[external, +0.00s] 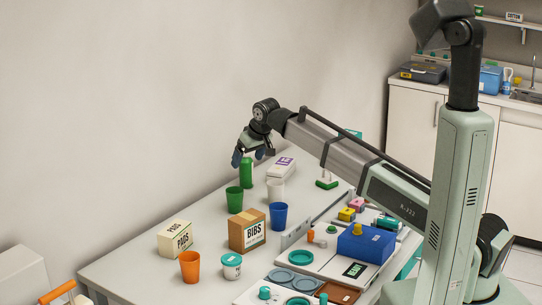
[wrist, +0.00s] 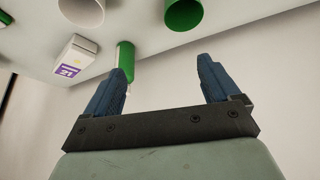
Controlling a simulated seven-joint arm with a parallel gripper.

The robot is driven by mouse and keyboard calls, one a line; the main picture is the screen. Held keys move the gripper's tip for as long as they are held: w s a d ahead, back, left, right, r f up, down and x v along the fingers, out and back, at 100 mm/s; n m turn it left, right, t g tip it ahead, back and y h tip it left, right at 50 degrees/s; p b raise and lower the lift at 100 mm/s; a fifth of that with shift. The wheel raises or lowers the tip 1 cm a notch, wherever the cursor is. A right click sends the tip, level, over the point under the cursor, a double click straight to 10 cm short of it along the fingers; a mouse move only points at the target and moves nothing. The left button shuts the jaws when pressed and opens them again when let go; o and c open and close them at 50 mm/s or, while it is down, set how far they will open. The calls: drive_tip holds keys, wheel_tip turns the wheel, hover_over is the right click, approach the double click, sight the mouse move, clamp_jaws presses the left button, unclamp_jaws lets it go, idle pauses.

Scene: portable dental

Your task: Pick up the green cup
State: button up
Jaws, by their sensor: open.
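The green bottle (wrist: 125,55) shows beside and partly behind the left finger.
The green bottle (external: 246,174) stands just behind the cup. A white cup (external: 275,189), blue cup (external: 278,216), BIBS box (external: 247,232), PADS box (external: 175,239), orange cup (external: 190,266) and white box with purple label (external: 281,168) stand nearby.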

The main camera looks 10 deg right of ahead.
sight(233, 196)
drive_tip(key=shift+n+g, duration=0.6)
drive_tip(key=shift+w+a+f, duration=0.15)
drive_tip(key=shift+a+f, duration=0.7)
drive_tip(key=shift+f, duration=1.5)
drive_tip(key=shift+w+a+f, duration=0.2)
drive_tip(key=shift+a+f, duration=0.65)
drive_tip(key=shift+f, duration=1.5)
drive_tip(key=shift+w+a+f, duration=0.15)
drive_tip(key=shift+a+f, duration=0.7)
drive_tip(key=shift+f, duration=1.5)
drive_tip(key=shift+c, duration=0.5)
drive_tip(key=c, duration=0.9)
